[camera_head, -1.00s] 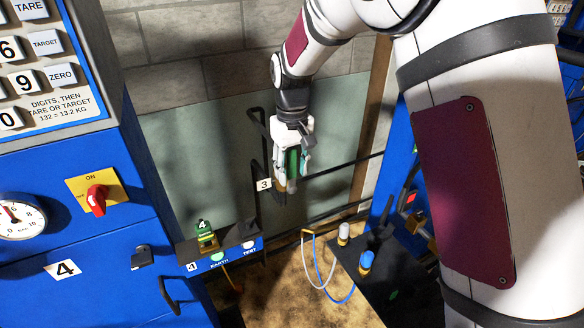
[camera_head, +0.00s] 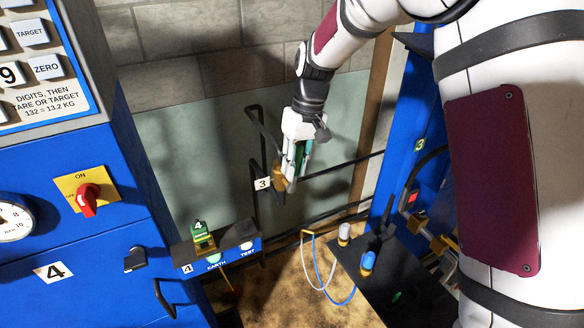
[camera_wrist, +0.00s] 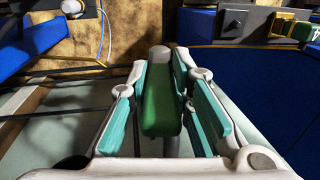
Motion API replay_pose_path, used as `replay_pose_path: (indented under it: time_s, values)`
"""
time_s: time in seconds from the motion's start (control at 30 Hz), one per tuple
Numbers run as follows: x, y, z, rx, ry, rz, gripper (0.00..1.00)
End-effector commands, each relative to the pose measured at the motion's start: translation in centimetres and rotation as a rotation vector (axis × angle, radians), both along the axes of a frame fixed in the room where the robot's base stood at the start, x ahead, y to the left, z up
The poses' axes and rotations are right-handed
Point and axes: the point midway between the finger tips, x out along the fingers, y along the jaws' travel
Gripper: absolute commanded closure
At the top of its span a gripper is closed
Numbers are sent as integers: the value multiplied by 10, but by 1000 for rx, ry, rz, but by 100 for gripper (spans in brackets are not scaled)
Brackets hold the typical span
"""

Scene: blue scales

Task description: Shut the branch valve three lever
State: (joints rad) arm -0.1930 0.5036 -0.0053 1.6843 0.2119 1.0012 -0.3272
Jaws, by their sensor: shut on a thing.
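The branch valve three has a brass body (camera_head: 279,182) on the black pipe beside the white "3" tag (camera_head: 262,184). Its green lever (camera_wrist: 160,103) shows between the teal finger pads in the wrist view. My gripper (camera_head: 296,164) is shut on this lever, with the pads on both sides of it. In the head view the gripper leans, its top toward the right, and its fingers hide most of the lever. The lever's exact angle to the pipe is hard to tell.
A blue cabinet with a red switch (camera_head: 87,198) stands at left. A shelf with a green "4" block (camera_head: 201,230) is below left. A black bench with a blue-capped connector (camera_head: 367,260) and loose cables is below right. Black pipes run along the wall.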

Motion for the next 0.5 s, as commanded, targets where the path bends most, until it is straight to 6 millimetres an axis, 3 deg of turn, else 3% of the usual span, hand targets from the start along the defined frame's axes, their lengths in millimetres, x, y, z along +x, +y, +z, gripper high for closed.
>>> replay_pose_path:
  time_s: [0.5]
  values:
    - [15,-30,-17,447,184,-8,100]
